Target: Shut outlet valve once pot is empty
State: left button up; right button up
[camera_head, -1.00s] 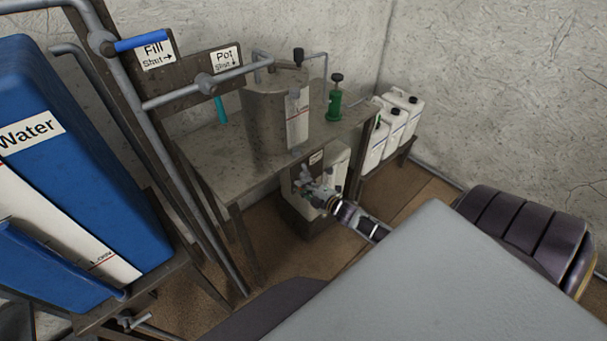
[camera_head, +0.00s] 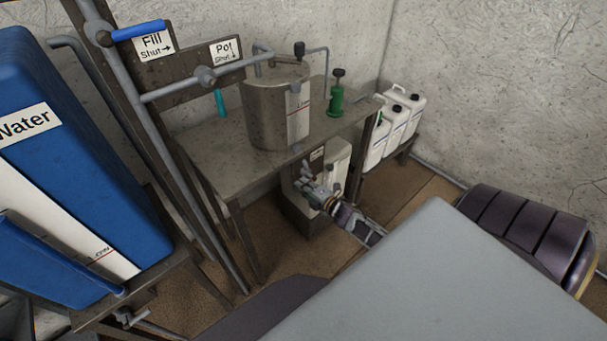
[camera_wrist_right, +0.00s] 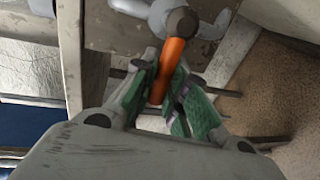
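The grey metal pot (camera_head: 265,115) stands on the table, with a white gauge strip (camera_head: 298,122) on its side; I cannot tell its level. In the right wrist view, the outlet valve's orange handle (camera_wrist_right: 170,62) hangs from a grey pipe fitting and slants down to the left. My right gripper (camera_wrist_right: 165,82) has its green-padded fingers on both sides of this handle and looks closed on it. In the head view my right gripper (camera_head: 312,190) is below the table front, partly hiding the valve. My left gripper is out of view.
The table (camera_head: 215,160) carries the pot and a green bottle (camera_head: 337,98). A blue water tank (camera_head: 80,180) stands left. The blue Fill handle (camera_head: 138,30) and teal Pot handle (camera_head: 220,103) are on pipes above. White jugs (camera_head: 395,125) stand at the back right.

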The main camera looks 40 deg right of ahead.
jog(key=o, duration=0.4)
jog(key=shift+f, duration=0.15)
jog(key=shift+s, duration=0.15)
jog(key=shift+v, duration=5.9)
jog(key=p+v, duration=0.3)
jog(key=v, duration=0.6)
jog(key=shift+p, duration=0.35)
